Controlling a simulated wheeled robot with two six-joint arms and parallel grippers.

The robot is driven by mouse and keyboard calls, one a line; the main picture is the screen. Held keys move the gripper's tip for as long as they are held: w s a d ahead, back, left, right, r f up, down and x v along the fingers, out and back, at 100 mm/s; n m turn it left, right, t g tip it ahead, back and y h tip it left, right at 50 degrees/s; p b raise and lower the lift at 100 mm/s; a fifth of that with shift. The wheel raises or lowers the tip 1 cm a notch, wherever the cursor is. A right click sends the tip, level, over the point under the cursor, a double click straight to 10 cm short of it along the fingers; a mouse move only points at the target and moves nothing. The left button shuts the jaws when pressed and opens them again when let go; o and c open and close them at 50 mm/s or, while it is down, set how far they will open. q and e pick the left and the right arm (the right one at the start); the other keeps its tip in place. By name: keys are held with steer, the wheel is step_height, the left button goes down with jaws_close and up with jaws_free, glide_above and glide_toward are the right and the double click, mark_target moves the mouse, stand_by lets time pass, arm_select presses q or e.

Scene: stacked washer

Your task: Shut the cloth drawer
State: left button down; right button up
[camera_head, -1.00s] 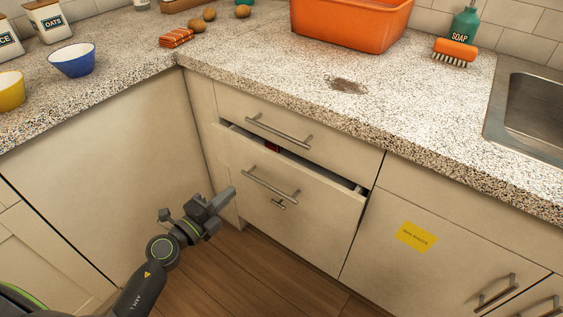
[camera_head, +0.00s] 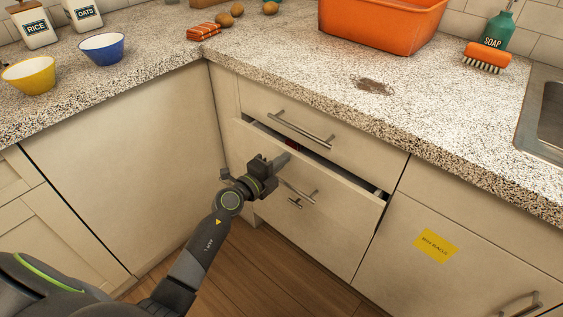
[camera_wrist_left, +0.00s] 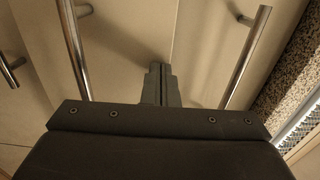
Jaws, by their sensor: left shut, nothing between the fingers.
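The cloth drawer (camera_head: 330,217), with a plain cream front, stands a little open below a closed top drawer (camera_head: 345,142). A narrow dark gap shows along its upper edge, with a small bit of red inside. Its bar handle (camera_head: 312,195) is partly hidden by my left gripper (camera_head: 286,157). That gripper is shut and empty, at the upper left part of the drawer front. In the left wrist view, the shut fingertips (camera_wrist_left: 160,70) lie between the drawer's handle (camera_wrist_left: 76,50) and the top drawer's handle (camera_wrist_left: 247,57). Contact with the front cannot be told. My right gripper is out of view.
The speckled counter (camera_head: 300,70) overhangs the drawers. A cabinet panel (camera_head: 130,150) meets them at a corner on the left. The wooden floor (camera_head: 270,270) is clear.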

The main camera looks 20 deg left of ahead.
mark_target(292, 149)
arm_select(q)
steer(key=shift+w, duration=0.15)
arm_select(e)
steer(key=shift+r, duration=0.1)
arm_select(q)
steer(key=x, duration=0.4)
steer(key=shift+w+d, duration=0.1)
steer(key=shift+w, duration=0.05)
steer(key=shift+r, duration=0.25)
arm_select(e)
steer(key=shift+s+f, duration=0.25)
arm_select(q)
steer(key=shift+w+r, duration=0.1)
